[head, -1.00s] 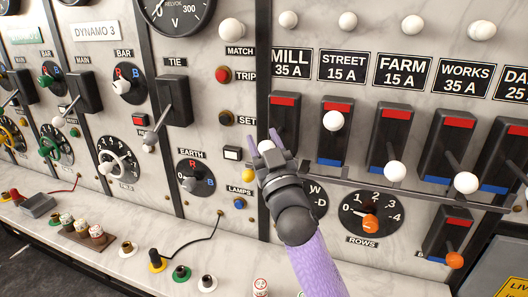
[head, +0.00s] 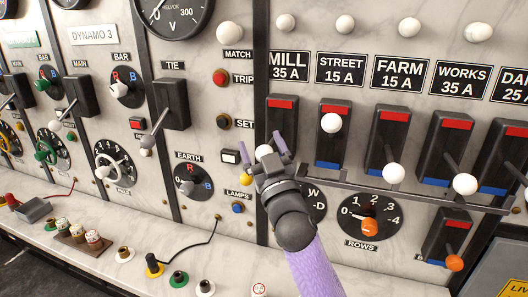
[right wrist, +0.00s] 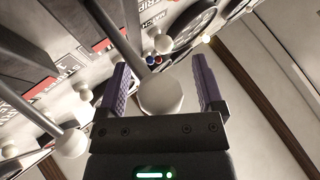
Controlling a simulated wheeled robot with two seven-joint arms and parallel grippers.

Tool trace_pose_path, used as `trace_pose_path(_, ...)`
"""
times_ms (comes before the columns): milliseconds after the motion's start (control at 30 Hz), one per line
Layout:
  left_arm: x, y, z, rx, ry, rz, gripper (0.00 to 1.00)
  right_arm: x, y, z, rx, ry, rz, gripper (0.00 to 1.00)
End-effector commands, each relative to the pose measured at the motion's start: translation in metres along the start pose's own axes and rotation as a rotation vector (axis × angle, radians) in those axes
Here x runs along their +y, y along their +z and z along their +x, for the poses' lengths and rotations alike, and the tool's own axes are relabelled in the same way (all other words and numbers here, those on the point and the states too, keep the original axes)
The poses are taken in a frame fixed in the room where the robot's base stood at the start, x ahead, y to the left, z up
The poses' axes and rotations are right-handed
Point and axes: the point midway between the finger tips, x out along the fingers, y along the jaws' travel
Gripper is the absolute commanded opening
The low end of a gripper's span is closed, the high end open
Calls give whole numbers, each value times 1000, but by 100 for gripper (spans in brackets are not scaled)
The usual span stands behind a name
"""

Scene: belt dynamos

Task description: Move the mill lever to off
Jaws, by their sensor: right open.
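The mill switch (head: 283,117) is a dark block with a red top, under the MILL 35 A label (head: 289,65). Its white lever knob (head: 264,151) sits low, at the bottom of the block. My right gripper (head: 263,139) is open, with its purple fingers on either side of this knob. In the right wrist view the knob (right wrist: 161,96) lies between the two fingers, close to the palm, with visible gaps to both. The lower part of the switch is hidden behind my gripper. My left gripper is not in view.
The street switch's knob (head: 331,123) is raised; the farm knob (head: 394,173) and works knob (head: 465,184) hang low to the right. A dark rail (head: 350,190) runs below the switches. The rows dial (head: 370,218) and lamps button (head: 238,208) are near my wrist.

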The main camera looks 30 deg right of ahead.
Motion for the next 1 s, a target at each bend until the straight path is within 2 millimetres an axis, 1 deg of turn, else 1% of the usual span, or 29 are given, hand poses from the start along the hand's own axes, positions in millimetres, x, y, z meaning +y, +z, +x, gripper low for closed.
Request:
trace_pose_path(67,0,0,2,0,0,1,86,0,2,-9,-2,0,0,86)
trace_pose_path(133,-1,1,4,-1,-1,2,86,0,2,-22,-2,-1,0,86)
trace_pose_path(300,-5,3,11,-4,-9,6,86,-1,3,-61,-5,-1,1,86)
trace_pose_path(400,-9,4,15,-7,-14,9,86,-1,3,-81,-5,0,1,86)
trace_pose_path(500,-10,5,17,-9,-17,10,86,0,2,-93,-3,0,2,86)
trace_pose_path(600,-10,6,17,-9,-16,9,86,0,1,-98,-2,0,1,86)
trace_pose_path(1000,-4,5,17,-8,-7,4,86,0,2,-98,-9,0,2,86)
